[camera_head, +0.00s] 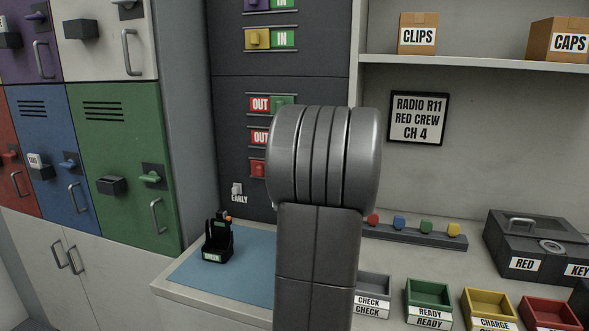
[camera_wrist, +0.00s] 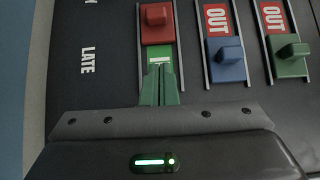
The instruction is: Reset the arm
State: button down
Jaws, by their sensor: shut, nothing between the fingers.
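My gripper (camera_wrist: 160,70) shows in the wrist view with its two greenish fingers pressed together and nothing between them. Its tips are over the green label of the slot that holds a red slider (camera_wrist: 156,22); I cannot tell if they touch the board. The red slider is just beyond the tips. In the head view my arm stands in front of the dark board (camera_head: 280,90) and hides part of it; the gripper itself is hidden there.
A blue slider (camera_wrist: 228,62) and a green slider (camera_wrist: 289,55), each with a red OUT label, sit right of my fingers. A radio in a black holder (camera_head: 217,240) stands on the blue mat (camera_head: 255,260). Trays (camera_head: 428,293) and a dark box (camera_head: 540,235) line the counter's right side.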

jog(key=b+v, duration=0.1)
jog(key=v, duration=0.4)
jog(key=p+x, duration=0.6)
jog(key=x, duration=0.4)
jog(key=shift+a+r, duration=0.2)
jog(key=shift+a, duration=0.05)
jog(key=shift+w+a+p, duration=0.1)
jog(key=shift+w+p, duration=0.1)
jog(key=shift+p, duration=1)
jog(key=s+d+b, duration=0.1)
jog(key=s+d, duration=1.1)
jog(key=d, duration=0.1)
jog(key=shift+f+b, duration=0.2)
jog(key=shift+b, duration=0.15)
